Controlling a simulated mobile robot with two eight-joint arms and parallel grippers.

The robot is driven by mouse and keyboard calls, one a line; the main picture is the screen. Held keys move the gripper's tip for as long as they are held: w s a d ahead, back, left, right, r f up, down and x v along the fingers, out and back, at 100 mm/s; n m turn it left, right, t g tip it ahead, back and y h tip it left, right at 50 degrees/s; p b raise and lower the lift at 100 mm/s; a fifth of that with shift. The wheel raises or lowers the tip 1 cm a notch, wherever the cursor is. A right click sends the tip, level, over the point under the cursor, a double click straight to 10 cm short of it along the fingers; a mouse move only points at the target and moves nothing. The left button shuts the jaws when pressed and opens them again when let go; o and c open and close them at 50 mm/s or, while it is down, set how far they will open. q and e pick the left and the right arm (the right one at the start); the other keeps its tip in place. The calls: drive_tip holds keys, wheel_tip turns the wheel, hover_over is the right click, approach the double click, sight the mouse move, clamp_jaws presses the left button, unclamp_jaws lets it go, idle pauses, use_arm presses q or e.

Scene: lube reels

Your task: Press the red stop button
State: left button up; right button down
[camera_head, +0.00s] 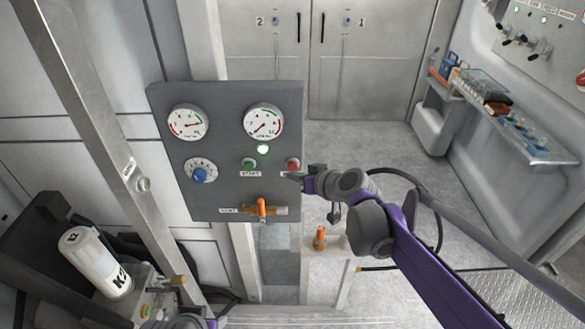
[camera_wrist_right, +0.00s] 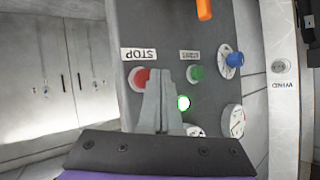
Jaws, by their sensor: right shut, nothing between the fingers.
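The red stop button (camera_head: 293,164) is at the right side of a grey control panel (camera_head: 222,94), with its label below partly hidden by my gripper. My right gripper (camera_head: 296,177) is shut and empty, right at the panel just below the button in the head view. In the right wrist view, turned upside down, the red button (camera_wrist_right: 138,78) shows beside the STOP label, partly behind the shut fingers (camera_wrist_right: 158,74). I cannot tell whether the fingertips touch the button. My left gripper is not in view.
A white bottle (camera_head: 96,262) stands at lower left. A shelf (camera_head: 540,150) is at right. Floor between is open.

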drive_tip(key=shift+w, duration=0.2)
idle(0.6)
drive_tip(key=shift+w, duration=0.25)
drive_tip(key=shift+w, duration=0.45)
idle(0.7)
drive_tip(key=shift+s+p, duration=0.15)
drive_tip(key=shift+p, duration=0.15)
drive_tip(key=shift+s, duration=0.75)
drive_tip(key=s, duration=0.5)
idle(0.8)
